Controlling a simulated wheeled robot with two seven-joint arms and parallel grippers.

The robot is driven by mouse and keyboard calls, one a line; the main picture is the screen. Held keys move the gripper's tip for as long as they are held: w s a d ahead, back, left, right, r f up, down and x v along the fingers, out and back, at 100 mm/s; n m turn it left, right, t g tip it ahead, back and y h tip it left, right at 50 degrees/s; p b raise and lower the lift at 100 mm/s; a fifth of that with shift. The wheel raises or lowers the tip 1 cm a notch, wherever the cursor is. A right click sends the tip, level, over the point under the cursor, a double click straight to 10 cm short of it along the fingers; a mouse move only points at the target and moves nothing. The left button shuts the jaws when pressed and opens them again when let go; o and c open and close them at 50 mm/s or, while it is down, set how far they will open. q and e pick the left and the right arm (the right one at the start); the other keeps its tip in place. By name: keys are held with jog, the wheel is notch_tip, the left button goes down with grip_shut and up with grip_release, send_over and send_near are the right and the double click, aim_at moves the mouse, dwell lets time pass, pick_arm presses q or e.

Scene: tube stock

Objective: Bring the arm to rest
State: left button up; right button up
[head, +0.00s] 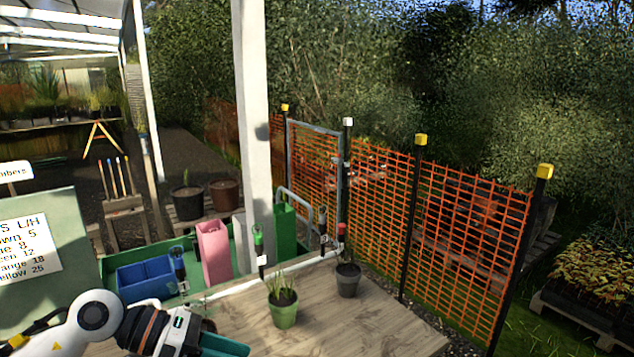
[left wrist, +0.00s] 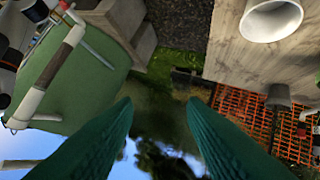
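My left arm comes in at the lower left of the head view. Its gripper (head: 222,345) has teal fingers, cut off by the bottom edge, by the front left of the wooden tabletop (head: 370,325). In the left wrist view the two fingers of the left gripper (left wrist: 160,102) stand well apart with nothing between them. That view looks past the fingers at the bench, fence and sky, upside down. My right gripper is in neither view.
A green pot (head: 284,312) and a dark pot (head: 347,280) with plants stand on the tabletop. Behind are a pink container (head: 214,252), a blue bin (head: 147,280) and a white post (head: 252,120). A green sign board (head: 60,235) stands left. The tabletop's right front is clear.

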pick_arm(q)
jog(key=d+r+n+t+h, duration=0.5)
jog(key=r+n+t+h, duration=0.1)
jog(key=n+h, duration=0.15)
jog(key=w+a+f+n+t+y, duration=0.2)
jog(key=a+n+t+y, duration=0.35)
jog(key=n, duration=0.65)
jog(key=w+a+f+n+t+y, duration=0.2)
jog(key=a+n+t+y, duration=0.1)
jog(key=n+t+y, duration=0.65)
jog(key=s+a+f+n+g+y, duration=0.3)
jog(key=f+n+g, duration=0.1)
jog(key=f+n, duration=0.25)
jog(key=s+a+f+n+g+y, duration=0.25)
jog(key=f+n+g, duration=0.2)
jog(key=f, duration=0.25)
jog(key=s+d+f+n+g, duration=0.1)
jog(key=s+f+n+g, duration=0.5)
jog(key=s+f+g, duration=0.8)
jog(key=s+f+t+b, duration=0.1)
jog(key=s+f+b, duration=0.2)
jog(key=f, duration=1.3)
jog(key=s+f+t+b, duration=0.1)
jog(key=s+f+b, duration=0.25)
jog(key=f, duration=1.25)
jog(key=s+a+f+b, duration=0.3)
jog(key=s+f, duration=1.3)
jog(key=f, duration=0.3)
jog(key=shift+f+m+g, duration=0.3)
jog(key=shift+g, duration=0.15)
